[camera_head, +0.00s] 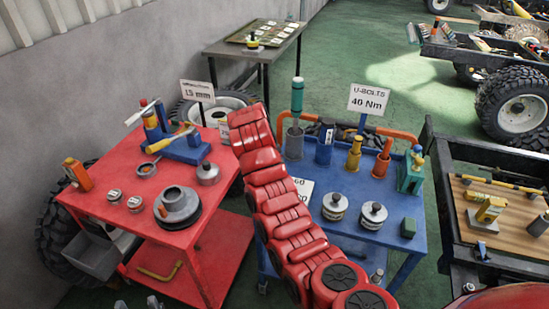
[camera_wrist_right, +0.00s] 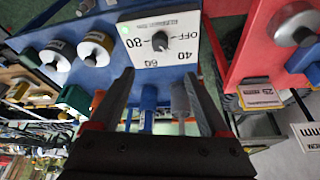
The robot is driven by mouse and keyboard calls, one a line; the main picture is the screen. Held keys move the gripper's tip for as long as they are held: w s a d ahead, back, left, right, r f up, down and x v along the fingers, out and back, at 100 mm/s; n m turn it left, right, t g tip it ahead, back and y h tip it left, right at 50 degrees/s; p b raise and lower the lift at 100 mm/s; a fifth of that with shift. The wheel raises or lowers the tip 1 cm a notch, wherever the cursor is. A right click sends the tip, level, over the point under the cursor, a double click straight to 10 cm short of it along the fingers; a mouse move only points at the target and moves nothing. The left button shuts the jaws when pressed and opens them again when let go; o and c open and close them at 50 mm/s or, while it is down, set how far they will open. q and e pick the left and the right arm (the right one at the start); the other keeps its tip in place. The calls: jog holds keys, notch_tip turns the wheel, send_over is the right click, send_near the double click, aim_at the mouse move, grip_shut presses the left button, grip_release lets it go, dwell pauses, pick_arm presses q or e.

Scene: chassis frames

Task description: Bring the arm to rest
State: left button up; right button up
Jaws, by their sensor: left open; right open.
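My red segmented arm (camera_head: 285,215) rises from the bottom middle of the head view and crosses between the red cart (camera_head: 222,252) and the blue cart (camera_head: 405,240). I take it to be my right arm; its gripper is hidden in that view. In the right wrist view my right gripper (camera_wrist_right: 160,76) is open, its two fingers apart. A blue post and a grey cylinder (camera_wrist_right: 180,98) show beyond the fingers, and I see no grip on either. My left gripper (camera_head: 138,303) shows only as grey fingertips at the bottom left edge, apart and empty.
The red cart holds a blue vise (camera_head: 180,148) and a grey stepped hub (camera_head: 177,205). The blue cart holds several upright tools, two round jars (camera_head: 373,215) and a dial panel, which shows in the wrist view (camera_wrist_right: 160,42). A wooden-topped bench (camera_head: 500,240) stands right. Green floor is open behind.

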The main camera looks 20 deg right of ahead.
jog(key=shift+s+a+r+p, duration=0.1)
jog(key=shift+s+r+p, duration=0.05)
jog(key=shift+r+p, duration=0.3)
